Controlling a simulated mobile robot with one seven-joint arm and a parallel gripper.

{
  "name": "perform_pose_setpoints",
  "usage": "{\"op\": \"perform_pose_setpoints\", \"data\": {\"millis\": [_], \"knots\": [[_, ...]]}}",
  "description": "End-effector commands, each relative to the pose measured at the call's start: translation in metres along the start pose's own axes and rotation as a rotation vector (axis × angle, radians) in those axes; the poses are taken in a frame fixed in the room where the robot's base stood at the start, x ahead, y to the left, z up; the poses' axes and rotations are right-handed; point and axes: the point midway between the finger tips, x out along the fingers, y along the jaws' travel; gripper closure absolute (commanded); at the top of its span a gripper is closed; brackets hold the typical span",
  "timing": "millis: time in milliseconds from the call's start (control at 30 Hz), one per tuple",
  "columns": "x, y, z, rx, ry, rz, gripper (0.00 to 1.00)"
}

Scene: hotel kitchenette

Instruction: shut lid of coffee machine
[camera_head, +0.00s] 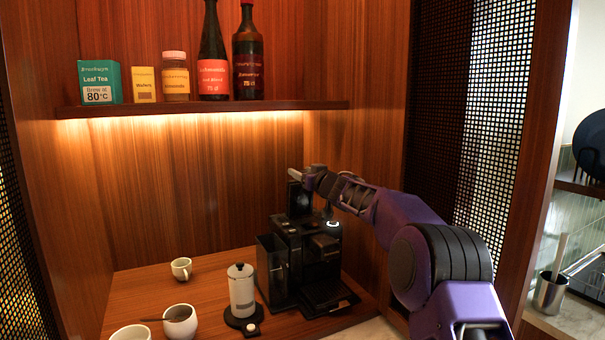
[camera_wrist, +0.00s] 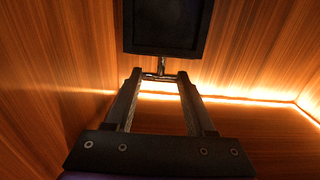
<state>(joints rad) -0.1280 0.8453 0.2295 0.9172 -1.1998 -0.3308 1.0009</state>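The black coffee machine (camera_head: 322,262) stands on the wooden counter, right of centre. Its lid (camera_head: 297,198) seems to stand raised at the top back of the machine. In the wrist view the dark rectangular panel beyond the fingertips looks like this lid (camera_wrist: 165,30). A small metal piece (camera_wrist: 160,68) below the panel lies between or just past the tips; I cannot tell whether they touch it. My gripper (camera_wrist: 159,76) is open, its two fingers apart with nothing clamped. In the head view my gripper (camera_head: 308,178) is at the raised lid's top, partly hidden by my wrist.
A white-and-black canister (camera_head: 241,292) stands left of the machine. White cups (camera_head: 181,268) and a bowl with a spoon (camera_head: 180,322) are further left. A shelf (camera_head: 200,107) with bottles and boxes hangs above. A perforated panel (camera_head: 490,110) is at the right.

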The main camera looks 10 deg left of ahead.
Motion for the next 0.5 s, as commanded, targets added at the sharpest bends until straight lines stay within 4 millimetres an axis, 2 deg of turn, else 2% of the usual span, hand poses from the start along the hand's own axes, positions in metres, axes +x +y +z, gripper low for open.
{"op": "perform_pose_setpoints", "data": {"millis": [33, 167, 200, 500], "knots": [[-0.0001, 0.0001, -0.0001, 0.0, 0.0, 0.0, 0.74], [-0.0001, 0.0001, -0.0002, 0.0, 0.0, 0.0, 0.98], [-0.0001, 0.0001, -0.0002, 0.0, 0.0, 0.0, 1.0], [-0.0002, 0.0002, 0.0, 0.0, 0.001, 0.0, 1.0]]}}
